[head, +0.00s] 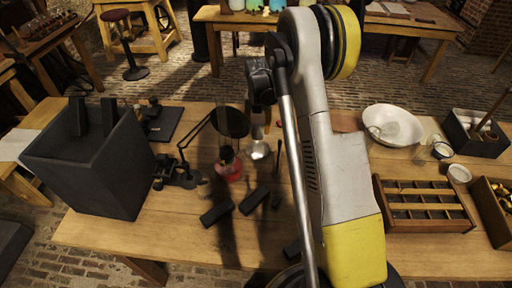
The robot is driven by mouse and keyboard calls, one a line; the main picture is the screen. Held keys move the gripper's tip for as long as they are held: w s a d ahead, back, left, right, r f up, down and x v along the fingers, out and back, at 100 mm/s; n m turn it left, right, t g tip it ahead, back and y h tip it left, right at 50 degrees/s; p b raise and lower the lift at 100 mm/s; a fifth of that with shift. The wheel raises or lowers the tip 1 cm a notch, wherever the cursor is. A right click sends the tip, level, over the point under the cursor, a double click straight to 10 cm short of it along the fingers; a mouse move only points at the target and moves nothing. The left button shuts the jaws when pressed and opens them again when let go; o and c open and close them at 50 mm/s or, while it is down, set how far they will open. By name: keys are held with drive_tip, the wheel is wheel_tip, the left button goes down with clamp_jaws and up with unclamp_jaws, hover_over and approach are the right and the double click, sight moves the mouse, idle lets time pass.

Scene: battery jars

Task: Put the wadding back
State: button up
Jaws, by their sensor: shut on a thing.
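My gripper (260,92) is the dark part at the upper middle, hanging from my raised arm over the table (180,238). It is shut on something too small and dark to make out. Below it in the picture stand a shiny metal or glass piece (258,150) and a small vessel with red liquid (229,168). I cannot pick out the wadding for certain. A white bowl (386,113) at the right back holds a pale, translucent thing that I cannot identify. My arm hides part of the table's middle.
A large dark open box (92,168) with slabs sticking out stands at the left. Dark blocks (217,212) lie at the front middle. A black jointed stand (180,172) is beside the box. A compartmented wooden tray (424,224) and a dark crate (472,144) fill the right.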

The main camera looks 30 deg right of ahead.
sight(258, 126)
wheel_tip(258, 126, down, 8)
drive_tip(key=shift+f+b, duration=0.15)
drive_tip(key=shift+b, duration=0.9)
drive_tip(key=shift+f, duration=0.1)
drive_tip(key=shift+f, duration=0.15)
drive_tip(key=o, duration=1.3)
drive_tip(key=shift+r, duration=0.25)
wheel_tip(258, 126, up, 12)
drive_tip(key=p, duration=0.3)
drive_tip(key=shift+a, duration=0.1)
